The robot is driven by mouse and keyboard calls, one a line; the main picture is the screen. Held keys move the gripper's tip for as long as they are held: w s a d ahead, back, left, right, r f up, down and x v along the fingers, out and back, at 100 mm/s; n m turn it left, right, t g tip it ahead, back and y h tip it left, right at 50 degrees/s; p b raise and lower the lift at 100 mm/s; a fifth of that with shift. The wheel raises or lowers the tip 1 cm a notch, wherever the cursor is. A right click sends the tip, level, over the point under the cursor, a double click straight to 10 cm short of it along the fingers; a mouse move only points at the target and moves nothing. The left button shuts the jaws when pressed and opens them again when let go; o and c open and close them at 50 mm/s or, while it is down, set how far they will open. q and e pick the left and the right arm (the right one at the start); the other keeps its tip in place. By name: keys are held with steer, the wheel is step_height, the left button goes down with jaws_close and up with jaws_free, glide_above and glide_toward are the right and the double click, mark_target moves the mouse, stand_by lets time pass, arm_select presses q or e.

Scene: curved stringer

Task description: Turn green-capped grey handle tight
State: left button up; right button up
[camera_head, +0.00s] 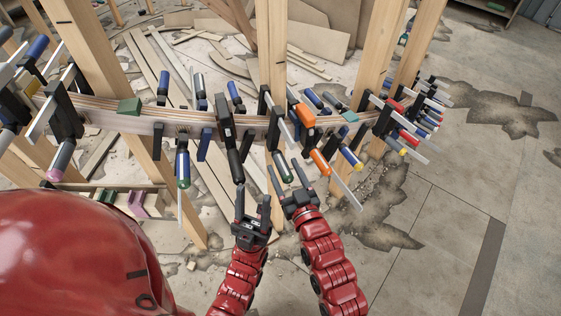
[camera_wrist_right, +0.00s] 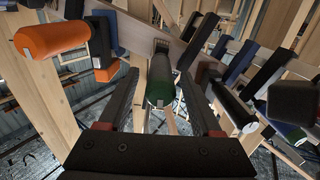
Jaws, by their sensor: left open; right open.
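The grey handle with a green cap (camera_head: 282,164) hangs from a clamp on the curved wooden stringer (camera_head: 190,117) in the head view. In the right wrist view its green cap (camera_wrist_right: 162,92) faces the camera. My right gripper (camera_head: 285,173) is open, with one finger on each side of the handle; the wrist view shows gaps between the fingers (camera_wrist_right: 160,82) and the handle. My left gripper (camera_head: 252,200) is open and empty, lower and to the left, just below a dark clamp handle (camera_head: 236,165).
Several clamps line the stringer, close on both sides. Wooden posts (camera_head: 270,50) stand behind. The floor at right (camera_head: 440,220) is clear.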

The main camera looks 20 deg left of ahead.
steer(key=v, duration=1.3)
steer(key=shift+s+d, duration=0.15)
steer(key=shift+s, duration=0.05)
